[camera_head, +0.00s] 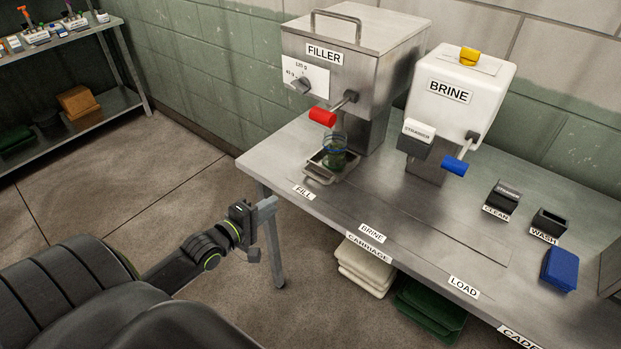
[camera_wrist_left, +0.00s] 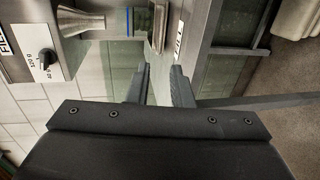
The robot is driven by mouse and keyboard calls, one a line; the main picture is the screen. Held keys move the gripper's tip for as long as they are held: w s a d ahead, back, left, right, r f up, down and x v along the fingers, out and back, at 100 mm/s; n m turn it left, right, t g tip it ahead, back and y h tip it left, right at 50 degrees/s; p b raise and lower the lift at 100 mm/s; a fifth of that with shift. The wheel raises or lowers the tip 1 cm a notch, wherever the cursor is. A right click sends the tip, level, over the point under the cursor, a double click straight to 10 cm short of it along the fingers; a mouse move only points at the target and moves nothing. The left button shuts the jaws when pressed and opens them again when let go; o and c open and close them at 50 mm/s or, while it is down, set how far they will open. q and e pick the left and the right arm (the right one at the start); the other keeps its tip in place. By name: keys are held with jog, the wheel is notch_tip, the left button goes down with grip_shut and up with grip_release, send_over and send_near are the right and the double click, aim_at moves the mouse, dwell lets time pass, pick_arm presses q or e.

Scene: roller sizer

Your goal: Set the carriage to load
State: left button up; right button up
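The carriage (camera_head: 318,172), a small metal tray with a handle at its front, stands at the FILL label (camera_head: 304,192) under the filler. A green-tinted glass jar (camera_head: 335,152) with a blue band stands upright on it. My left gripper (camera_head: 262,226) is off the table's left front edge, apart from the carriage. In the left wrist view its two fingers (camera_wrist_left: 160,76) are spread with nothing between them. The jar (camera_wrist_left: 130,20) and carriage (camera_wrist_left: 159,26) show beyond the fingertips there. The LOAD label (camera_head: 464,287) is further right along the front edge. My right gripper is not in view.
The filler (camera_head: 352,62) has a red-handled lever (camera_head: 323,117). The brine tank (camera_head: 462,92) has a blue-handled lever (camera_head: 455,165). The track strip between FILL and LOAD looks clear. White trays (camera_head: 362,268) sit below the table.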

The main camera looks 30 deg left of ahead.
aim_at(310, 189)
pick_arm(q)
jog(key=b+x, duration=0.4)
jog(key=x, duration=1.2)
jog(key=shift+w+f, duration=0.15)
jog(key=shift+f, duration=0.05)
jog(key=shift+c, duration=0.3)
grip_shut()
